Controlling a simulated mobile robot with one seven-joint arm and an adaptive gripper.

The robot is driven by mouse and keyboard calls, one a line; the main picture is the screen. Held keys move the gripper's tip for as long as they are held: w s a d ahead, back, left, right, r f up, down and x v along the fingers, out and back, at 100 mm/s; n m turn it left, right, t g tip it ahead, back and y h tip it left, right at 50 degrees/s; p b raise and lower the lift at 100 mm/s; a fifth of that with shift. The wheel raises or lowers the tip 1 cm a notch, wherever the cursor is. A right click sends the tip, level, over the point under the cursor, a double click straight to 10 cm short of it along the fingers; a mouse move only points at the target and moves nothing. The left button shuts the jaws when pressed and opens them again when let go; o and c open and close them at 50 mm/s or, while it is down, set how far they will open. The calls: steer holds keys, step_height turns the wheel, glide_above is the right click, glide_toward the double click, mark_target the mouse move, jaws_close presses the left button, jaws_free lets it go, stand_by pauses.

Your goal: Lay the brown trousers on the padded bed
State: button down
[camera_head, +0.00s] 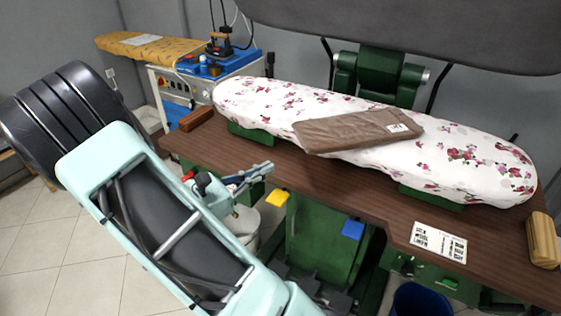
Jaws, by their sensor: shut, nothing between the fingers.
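The brown trousers (350,132) lie folded on the middle of the padded bed (460,165), which has a white cover with red and pink flowers. A small white label shows at their right end, and their front edge reaches close to the bed's front side. My gripper (268,169) is shut and empty. In the picture it is left of and below the trousers, apart from them, near the front edge of the brown table. My arm hides part of the floor and the machine's lower left.
The brown table (295,175) holds a white printed sheet (438,241), a wooden block (543,240) at right and another (196,119) at left. A grey upper press plate (420,30) overhangs the bed. A yellow ironing board (150,47) with an iron stands behind left.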

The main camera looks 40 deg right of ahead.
steer(key=shift+a, duration=1.65)
